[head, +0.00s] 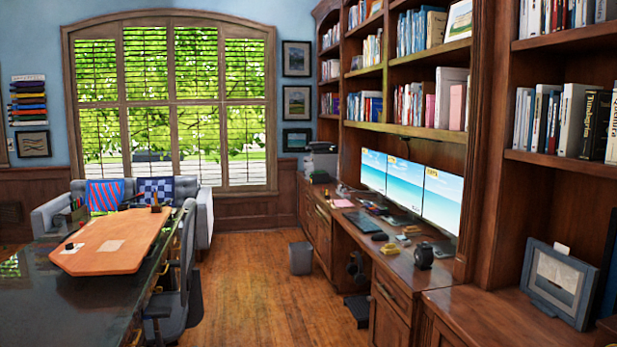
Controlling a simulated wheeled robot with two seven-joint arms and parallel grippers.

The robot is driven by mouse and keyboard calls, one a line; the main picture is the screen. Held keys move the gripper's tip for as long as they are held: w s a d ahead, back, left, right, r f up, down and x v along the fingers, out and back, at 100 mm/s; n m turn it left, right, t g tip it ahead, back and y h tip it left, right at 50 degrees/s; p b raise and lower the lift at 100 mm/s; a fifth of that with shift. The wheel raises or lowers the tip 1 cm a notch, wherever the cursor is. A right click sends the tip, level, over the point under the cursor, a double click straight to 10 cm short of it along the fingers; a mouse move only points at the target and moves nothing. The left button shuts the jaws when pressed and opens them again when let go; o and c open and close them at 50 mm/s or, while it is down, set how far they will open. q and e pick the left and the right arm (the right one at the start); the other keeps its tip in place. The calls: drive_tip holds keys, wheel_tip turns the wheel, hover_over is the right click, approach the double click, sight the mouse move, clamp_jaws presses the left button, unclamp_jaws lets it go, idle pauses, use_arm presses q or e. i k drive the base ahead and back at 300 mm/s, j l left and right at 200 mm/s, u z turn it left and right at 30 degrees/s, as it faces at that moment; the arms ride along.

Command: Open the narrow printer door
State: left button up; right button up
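A small grey-and-dark printer (321,158) stands at the far end of the long wooden counter, near the window wall. It is small in the head view, and I cannot make out its door. Wooden cabinet fronts (316,226) run under the counter below the printer; which of them is a narrow door is too small to tell, and they look closed. Neither of my grippers shows in the head view.
A dark table (92,308) with a wooden board (113,243) fills the left. A chair (183,270) stands beside it. A wood floor aisle (252,305) runs clear between table and counter. A grey bin (300,258) stands by the cabinets. Three monitors (408,188) stand on the counter.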

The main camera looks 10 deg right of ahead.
sight(307, 168)
drive_tip(key=i+z, duration=0.35)
drive_tip(key=i, duration=2.1)
drive_tip(key=i+l+u, duration=0.15)
drive_tip(key=i, duration=1.15)
drive_tip(key=i+l+u, duration=0.2)
drive_tip(key=i, duration=2.35)
drive_tip(key=i+j, duration=0.1)
drive_tip(key=i, duration=0.55)
drive_tip(key=i+j, duration=0.1)
drive_tip(key=i, duration=0.6)
drive_tip(key=i+j, duration=0.15)
drive_tip(key=i, duration=0.5)
drive_tip(key=i+z, duration=0.3)
drive_tip(key=z, duration=0.15)
drive_tip(key=i+j+z, duration=0.25)
drive_tip(key=z, duration=0.2)
drive_tip(key=i+j+z, duration=0.3)
drive_tip(key=z, duration=0.15)
drive_tip(key=i+j+z, duration=0.25)
drive_tip(key=j+z, duration=0.2)
drive_tip(key=i+j+z, duration=0.15)
drive_tip(key=j+z, duration=0.3)
drive_tip(key=i+j+z, duration=0.1)
drive_tip(key=j+z, duration=0.15)
drive_tip(key=i+j+z, duration=0.1)
drive_tip(key=j+z, duration=0.45)
drive_tip(key=j, duration=0.2)
